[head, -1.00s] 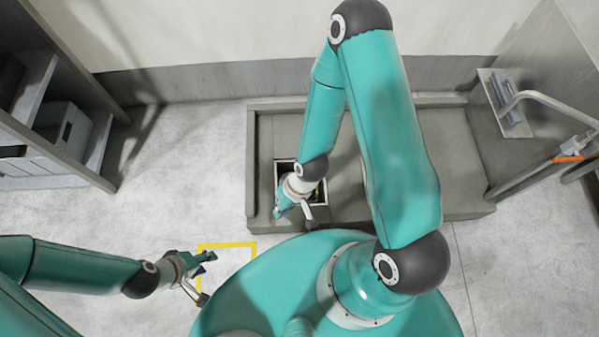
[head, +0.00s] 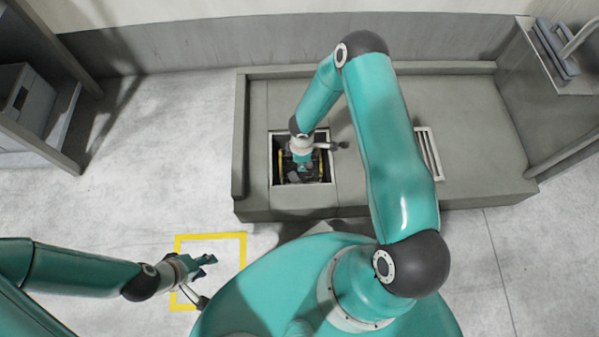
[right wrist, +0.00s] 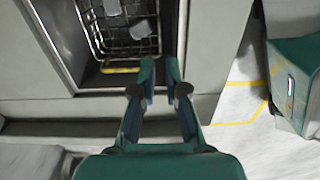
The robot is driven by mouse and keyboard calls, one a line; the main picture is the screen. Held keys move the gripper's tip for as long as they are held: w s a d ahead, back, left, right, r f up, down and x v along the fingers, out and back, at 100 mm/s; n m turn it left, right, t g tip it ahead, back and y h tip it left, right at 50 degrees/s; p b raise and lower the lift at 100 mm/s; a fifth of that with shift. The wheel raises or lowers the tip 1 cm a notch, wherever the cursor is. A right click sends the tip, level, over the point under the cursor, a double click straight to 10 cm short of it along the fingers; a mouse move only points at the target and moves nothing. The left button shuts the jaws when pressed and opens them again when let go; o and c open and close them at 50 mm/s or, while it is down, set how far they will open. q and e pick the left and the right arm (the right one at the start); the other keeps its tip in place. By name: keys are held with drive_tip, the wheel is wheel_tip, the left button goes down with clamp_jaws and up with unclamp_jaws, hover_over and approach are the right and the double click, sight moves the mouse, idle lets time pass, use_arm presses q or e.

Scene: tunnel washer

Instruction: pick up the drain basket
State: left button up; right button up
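The drain basket (right wrist: 120,30) is a dark wire basket with a yellow bar (right wrist: 120,70) on its near side. It sits in a square pit (head: 274,150) in the grey plinth, with pale lumps inside. My right gripper (right wrist: 160,72) points at the pit's near edge in the right wrist view; its fingers are a little apart with nothing between them. In the head view the right gripper (head: 301,170) is over the pit and hides part of the basket. My left gripper (head: 207,262) is empty above the floor, its fingers apart.
A yellow square outline (head: 210,237) is marked on the floor by my left gripper. The plinth (head: 480,130) has a raised rim and a slotted grate (head: 429,153). Shelving (head: 40,110) stands at left. A panel with a bracket (head: 556,50) is at right.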

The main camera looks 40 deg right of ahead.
wheel_tip(320, 180, down, 12)
drive_tip(key=b, duration=0.3)
drive_tip(key=shift+r, duration=0.25)
wheel_tip(320, 180, down, 5)
drive_tip(key=b, duration=0.3)
drive_tip(key=shift+w+d, duration=0.1)
clamp_jaws()
drive_tip(key=shift+r, duration=0.2)
